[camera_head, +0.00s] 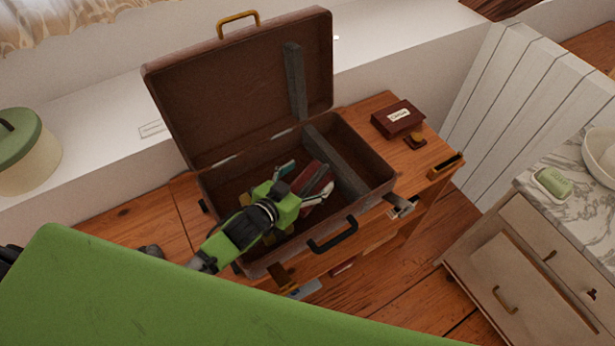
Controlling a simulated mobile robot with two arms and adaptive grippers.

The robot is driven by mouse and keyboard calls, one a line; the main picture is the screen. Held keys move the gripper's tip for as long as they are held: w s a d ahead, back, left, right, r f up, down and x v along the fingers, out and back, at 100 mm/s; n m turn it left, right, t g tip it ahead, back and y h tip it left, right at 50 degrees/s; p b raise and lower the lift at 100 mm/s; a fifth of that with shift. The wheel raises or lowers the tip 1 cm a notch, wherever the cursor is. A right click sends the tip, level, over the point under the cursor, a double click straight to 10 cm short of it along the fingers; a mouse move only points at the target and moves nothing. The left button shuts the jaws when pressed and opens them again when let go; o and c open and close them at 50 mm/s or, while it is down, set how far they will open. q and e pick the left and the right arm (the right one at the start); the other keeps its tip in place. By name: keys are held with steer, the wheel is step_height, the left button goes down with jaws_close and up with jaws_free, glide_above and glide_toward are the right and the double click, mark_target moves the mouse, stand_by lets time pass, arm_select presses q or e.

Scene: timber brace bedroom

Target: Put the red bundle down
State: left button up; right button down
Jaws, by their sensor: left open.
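A red bundle (314,176) lies inside the open brown suitcase (374,168), by the grey strap or bar that crosses it. My left gripper (305,183), green and black, reaches into the suitcase from the lower left. Its jaws are open, with one fingertip on each side of the bundle. The gripper body hides the near end of the bundle and part of the suitcase floor. I cannot tell whether the fingers touch the bundle. My right gripper is not in view.
The suitcase stands on a wooden desk (146,215), its lid (230,95) raised at the back. A dark red box (397,118) sits to its right. A marble-topped cabinet (590,205) with green soap (553,182) stands at right. A green-lidded pot (22,150) stands at left.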

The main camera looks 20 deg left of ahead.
arm_select(q)
steer(key=shift+s+f, duration=0.25)
steer(key=shift+f, duration=0.1)
steer(key=shift+w+r+p, duration=0.1)
steer(key=shift+r+p, duration=0.35)
steer(key=shift+r, duration=0.05)
steer(key=b+v, duration=0.1)
steer(key=v, duration=0.5)
steer(key=shift+r, duration=0.1)
steer(key=shift+s+a+r, duration=0.25)
steer(key=shift+s+r, duration=0.1)
steer(key=shift+s, duration=0.15)
